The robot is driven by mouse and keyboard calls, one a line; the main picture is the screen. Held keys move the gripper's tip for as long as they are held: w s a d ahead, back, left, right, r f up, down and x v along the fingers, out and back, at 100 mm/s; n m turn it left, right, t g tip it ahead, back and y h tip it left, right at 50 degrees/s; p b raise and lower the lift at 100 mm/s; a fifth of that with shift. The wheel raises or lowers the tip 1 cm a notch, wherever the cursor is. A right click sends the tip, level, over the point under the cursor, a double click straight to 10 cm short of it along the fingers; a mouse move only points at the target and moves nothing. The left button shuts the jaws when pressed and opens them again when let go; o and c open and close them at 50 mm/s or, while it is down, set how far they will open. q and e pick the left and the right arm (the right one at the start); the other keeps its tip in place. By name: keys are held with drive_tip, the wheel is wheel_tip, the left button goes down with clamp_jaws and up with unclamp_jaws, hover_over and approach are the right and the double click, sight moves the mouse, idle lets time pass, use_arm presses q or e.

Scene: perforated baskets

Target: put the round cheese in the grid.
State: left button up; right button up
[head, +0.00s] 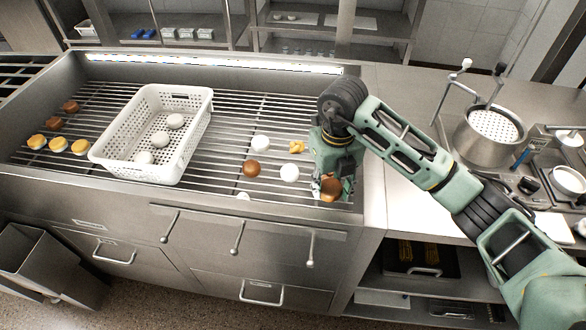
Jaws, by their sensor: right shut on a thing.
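My right gripper (331,180) is low over the right end of the grill of metal bars (225,180), shut on a brown round thing (330,190) that it partly covers. Several pale round pieces that look like round cheeses show. Three of them, one of which is this cheese (175,121), lie inside the white perforated basket (100,158). Others lie loose on the bars left of the gripper: one white ball (261,143), another white ball (289,173), and one partly hidden at the front edge (243,196). My left gripper is not in view.
A brown ball (251,168) and a yellow piece (296,147) lie on the bars near the gripper. Yellow-topped pieces (58,145) and brown pieces (71,106) lie left of the basket. A pot (487,135) stands on the right counter. Bars between basket and loose pieces are clear.

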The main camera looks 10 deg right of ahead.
drive_tip(key=shift+f+m, duration=0.3)
drive_tip(key=shift+f, duration=0.15)
wheel_tip(320, 180, down, 9)
drive_tip(key=shift+r+p, duration=0.1)
drive_tip(key=shift+p, duration=0.55)
drive_tip(key=shift+f, duration=0.35)
drive_tip(key=shift+f, duration=0.2)
drive_tip(key=o, duration=1.2)
drive_tip(key=shift+r, duration=0.1)
